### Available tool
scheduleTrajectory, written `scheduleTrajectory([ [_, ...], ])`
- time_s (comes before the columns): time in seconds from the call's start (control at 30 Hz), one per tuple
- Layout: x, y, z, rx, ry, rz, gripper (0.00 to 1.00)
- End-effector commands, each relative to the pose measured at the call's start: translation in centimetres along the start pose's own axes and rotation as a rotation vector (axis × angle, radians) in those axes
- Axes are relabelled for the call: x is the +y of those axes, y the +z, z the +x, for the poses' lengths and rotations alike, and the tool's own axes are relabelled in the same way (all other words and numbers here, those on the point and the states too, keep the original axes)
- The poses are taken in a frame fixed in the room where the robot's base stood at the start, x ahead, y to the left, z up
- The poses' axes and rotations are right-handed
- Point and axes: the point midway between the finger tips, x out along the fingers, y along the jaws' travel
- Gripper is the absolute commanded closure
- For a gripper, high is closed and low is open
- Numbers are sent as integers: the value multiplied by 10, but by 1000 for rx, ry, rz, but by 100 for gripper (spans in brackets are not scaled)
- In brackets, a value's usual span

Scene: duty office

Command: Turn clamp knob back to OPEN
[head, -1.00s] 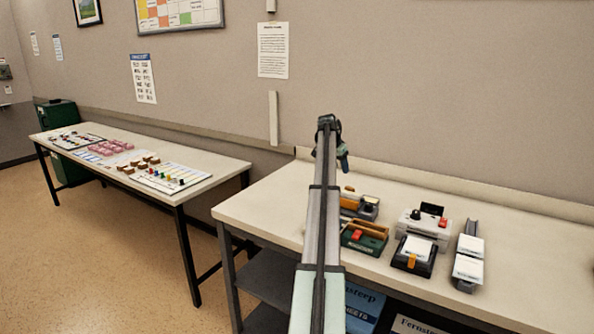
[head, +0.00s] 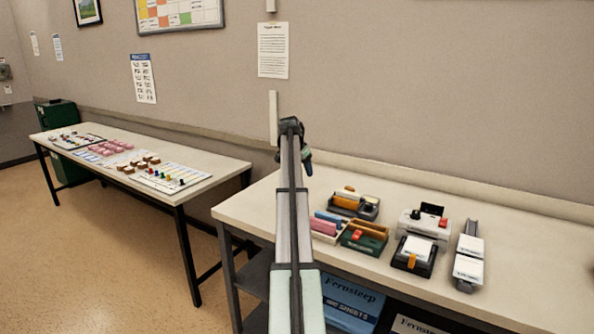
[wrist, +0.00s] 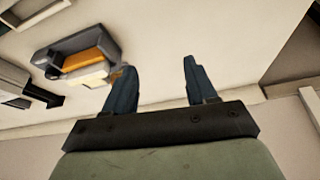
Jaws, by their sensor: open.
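A white device (head: 424,226) with a black knob (head: 415,214) and a red part stands on the right table in the head view. It looks like the one with the clamp knob, but its markings are too small to read. My gripper (wrist: 158,65) is open and empty in the wrist view, its two blue-grey fingers apart above the table. In the head view my gripper (head: 307,160) is raised near the table's back left, well away from the white device. The black knob cannot be made out in the wrist view.
A dark holder with an orange roll (head: 346,201), a green box (head: 364,238), a tray with pink and blue pieces (head: 325,228) and a black pad holder (head: 413,256) crowd around the white device. A rail with white cards (head: 468,262) stands at right. The table's left end is clear.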

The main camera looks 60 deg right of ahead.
Motion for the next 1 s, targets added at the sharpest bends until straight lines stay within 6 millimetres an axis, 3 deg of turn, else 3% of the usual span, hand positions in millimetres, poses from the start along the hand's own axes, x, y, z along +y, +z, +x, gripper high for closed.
scheduleTrajectory([
  [0.23,-10,16,-7,-1,-10,-25,43],
  [0.7,-10,16,-7,-1,-11,-26,44],
  [0.83,10,1,-2,0,-1,-1,44],
  [1.0,54,-34,6,5,18,55,44],
])
